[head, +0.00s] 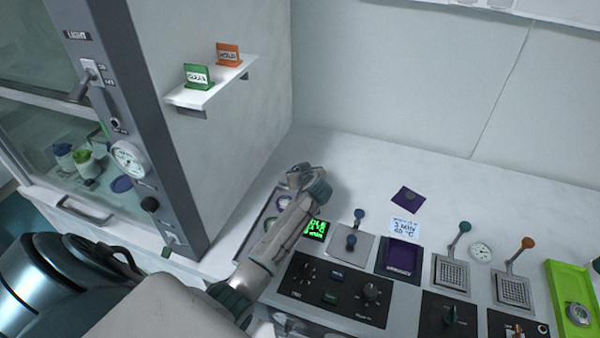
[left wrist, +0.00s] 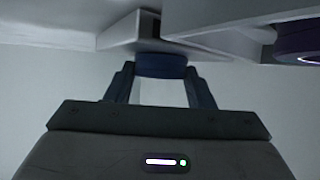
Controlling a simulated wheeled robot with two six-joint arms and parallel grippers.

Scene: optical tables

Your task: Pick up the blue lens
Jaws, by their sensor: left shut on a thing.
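The blue lens (left wrist: 162,65) shows in the left wrist view as a dark blue disc between my left gripper's (left wrist: 160,88) two fingertips, and the gripper is shut on it. A pale, angular surface is right beside the lens; I cannot tell whether they touch. In the head view my left gripper (head: 303,174) is over the far end of a grey tray (head: 257,222), and the lens cannot be made out there. My right gripper is not in view.
A purple round piece (left wrist: 300,47) is at the right in the left wrist view. A shelf (head: 228,82) with two signs is on the cabinet wall.

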